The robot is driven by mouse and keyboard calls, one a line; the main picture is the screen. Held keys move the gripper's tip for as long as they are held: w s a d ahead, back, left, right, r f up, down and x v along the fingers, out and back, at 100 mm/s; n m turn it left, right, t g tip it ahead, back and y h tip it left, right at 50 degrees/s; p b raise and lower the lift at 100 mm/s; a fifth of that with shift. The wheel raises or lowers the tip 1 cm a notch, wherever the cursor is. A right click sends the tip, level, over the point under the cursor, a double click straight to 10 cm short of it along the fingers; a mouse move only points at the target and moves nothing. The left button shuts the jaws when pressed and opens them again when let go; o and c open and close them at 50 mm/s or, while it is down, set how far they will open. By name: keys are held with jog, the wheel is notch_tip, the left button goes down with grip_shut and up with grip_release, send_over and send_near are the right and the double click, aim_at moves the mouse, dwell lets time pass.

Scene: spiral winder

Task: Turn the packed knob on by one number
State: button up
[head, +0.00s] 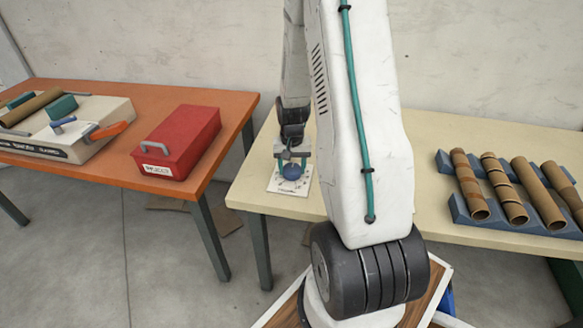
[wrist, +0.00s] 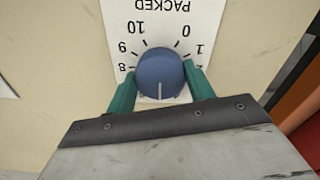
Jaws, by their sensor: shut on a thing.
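The packed knob is a round blue knob (wrist: 159,70) on a white dial card (wrist: 130,20) lettered PACKED, upside down in the wrist view. The numbers 10, 9 and 8 show on its left, and 0 and 1 on its right. A white line on the knob points to the bottom of the wrist view; the number there is hidden by my gripper. My gripper (wrist: 161,80) is shut on the knob, one teal finger on each side. In the head view the knob (head: 291,172) sits under my gripper (head: 292,160) on the card (head: 287,186).
The card lies near the left end of a cream table (head: 440,137). Cardboard tubes (head: 503,188) rest on a blue rack (head: 462,212) to the right. An orange table (head: 155,92) at left holds a red box (head: 185,140) and a cream machine (head: 90,115). A floor gap separates the tables.

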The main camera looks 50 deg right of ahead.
aim_at(292, 168)
jog(key=o, duration=1)
jog(key=shift+d, duration=0.1)
notch_tip(292, 168, up, 8)
jog(key=shift+f, duration=0.1)
